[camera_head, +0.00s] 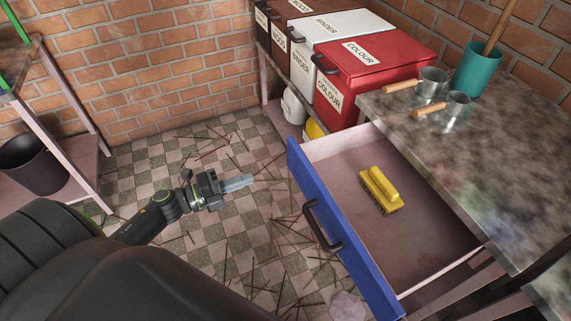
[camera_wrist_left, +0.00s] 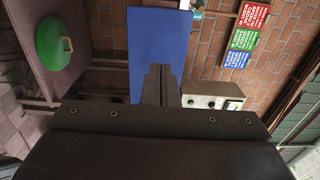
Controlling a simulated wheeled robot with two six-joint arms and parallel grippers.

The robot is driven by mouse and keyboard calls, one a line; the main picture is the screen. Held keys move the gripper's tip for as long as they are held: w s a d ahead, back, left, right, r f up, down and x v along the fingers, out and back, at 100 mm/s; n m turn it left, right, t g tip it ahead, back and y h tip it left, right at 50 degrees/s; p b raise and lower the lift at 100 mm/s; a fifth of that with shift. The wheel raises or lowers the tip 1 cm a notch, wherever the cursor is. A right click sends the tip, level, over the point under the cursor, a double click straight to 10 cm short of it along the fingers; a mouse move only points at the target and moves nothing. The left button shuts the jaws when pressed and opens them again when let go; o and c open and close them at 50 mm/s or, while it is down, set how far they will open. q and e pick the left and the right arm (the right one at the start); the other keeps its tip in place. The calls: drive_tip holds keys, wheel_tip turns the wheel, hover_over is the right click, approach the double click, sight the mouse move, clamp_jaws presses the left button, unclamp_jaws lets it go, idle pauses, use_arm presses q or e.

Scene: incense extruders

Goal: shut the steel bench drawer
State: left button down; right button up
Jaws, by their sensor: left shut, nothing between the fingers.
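The bench drawer (camera_head: 347,235) is pulled out from under the worktop, its blue front towards the left and a dark bar handle (camera_head: 321,226) on it. My left gripper (camera_head: 245,181) is shut and empty, left of the drawer front and apart from the handle. In the left wrist view its closed fingers (camera_wrist_left: 160,84) stand before a blue panel (camera_wrist_left: 157,38); I cannot tell whether that is the drawer front. My right gripper is not in view.
The speckled worktop (camera_head: 470,150) carries metal cups (camera_head: 433,82) and a teal pot (camera_head: 477,70). Lidded red (camera_head: 375,65), white and dark bins stand behind. Thin sticks litter the checkered floor (camera_head: 235,240). A pink shelf and black bucket (camera_head: 32,165) stand at left.

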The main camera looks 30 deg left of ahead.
sight(294, 163)
use_arm(q)
drive_tip(key=p+x, duration=0.1)
drive_tip(key=x, duration=0.9)
drive_tip(key=shift+w+d, duration=0.35)
drive_tip(key=shift+w, duration=0.15)
